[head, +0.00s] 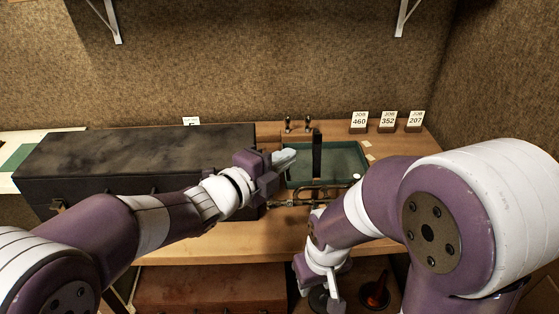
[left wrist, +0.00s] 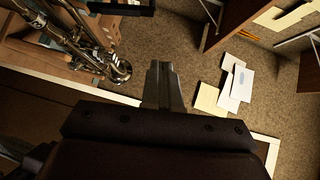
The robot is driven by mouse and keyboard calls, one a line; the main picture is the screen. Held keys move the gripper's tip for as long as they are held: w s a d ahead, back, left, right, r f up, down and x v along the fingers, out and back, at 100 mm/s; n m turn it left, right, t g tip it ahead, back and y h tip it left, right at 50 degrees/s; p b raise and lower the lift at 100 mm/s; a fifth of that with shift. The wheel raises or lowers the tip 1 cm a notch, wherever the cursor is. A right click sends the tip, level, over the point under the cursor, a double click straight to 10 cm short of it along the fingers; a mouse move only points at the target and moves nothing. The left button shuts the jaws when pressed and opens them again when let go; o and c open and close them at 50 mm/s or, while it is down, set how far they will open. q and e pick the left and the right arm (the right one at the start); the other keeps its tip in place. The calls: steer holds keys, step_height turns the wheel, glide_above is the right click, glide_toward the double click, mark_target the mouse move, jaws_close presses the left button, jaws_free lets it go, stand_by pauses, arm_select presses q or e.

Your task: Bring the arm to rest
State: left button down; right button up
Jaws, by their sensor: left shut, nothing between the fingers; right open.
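My left gripper (head: 284,158) is shut and empty. In the head view it reaches in from the left, above the bench beside the green-lined tray (head: 340,178). In the left wrist view its closed fingers (left wrist: 163,85) point over a carpet-like brown surface. My right gripper (head: 328,298) is low, in front of the bench's front edge, pointing down and open. Its fingers are small and partly dark in the head view. A brass horn part with tubes (head: 310,194) lies at the tray's front edge; brass tubing also shows in the left wrist view (left wrist: 88,50).
A long black case (head: 130,155) fills the bench's left side. Job cards 460 (head: 359,119), 352 (head: 388,118) and 207 (head: 415,118) stand at the back right. Bare wood (head: 220,245) shows along the front.

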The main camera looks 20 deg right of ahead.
arm_select(q)
steer(key=a+f+n+y, duration=0.9)
steer(key=a+f+n, duration=0.3)
steer(key=n, duration=0.1)
steer(key=s+a+f+n+g+y, duration=0.2)
steer(key=s+a+n, duration=0.5)
steer(key=a, duration=0.4)
steer(key=s+a+f+n+g+y+p, duration=0.1)
steer(key=s+a+f+n+g+y, duration=0.2)
steer(key=s+a+n, duration=0.5)
steer(key=s+a+f+g, duration=0.1)
steer(key=a+g, duration=0.1)
steer(key=a, duration=0.1)
steer(key=shift+a+f, duration=0.15)
steer(key=shift+a, duration=0.1)
